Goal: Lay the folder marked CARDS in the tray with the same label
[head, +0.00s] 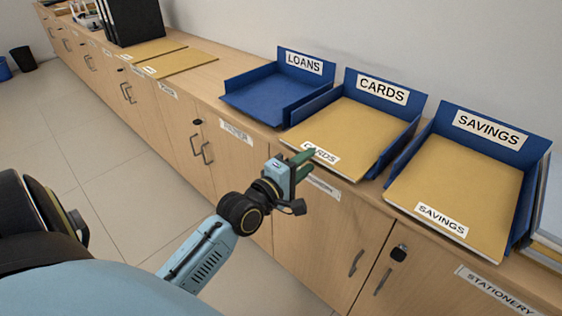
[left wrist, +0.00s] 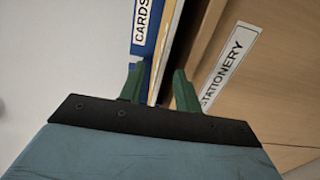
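The tan CARDS folder (head: 345,132) lies in the blue CARDS tray (head: 392,90) in the head view, its front edge at the tray's open front. My left gripper (head: 303,160) is at the folder's front left corner, with its green fingers by the folder's label. In the left wrist view the fingers (left wrist: 158,88) stand apart, with the folder's edge (left wrist: 164,50) showing in line with the gap. I cannot tell whether they touch it. The tray's CARDS label (left wrist: 142,20) shows at the top. My right gripper is in neither view.
The LOANS tray (head: 272,90) is empty. The SAVINGS tray (head: 500,133) holds a tan SAVINGS folder (head: 455,185). Two more tan folders (head: 180,63) lie on the counter by black binders (head: 130,20). Cabinet doors with handles are below; bare floor (head: 110,190) is at left.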

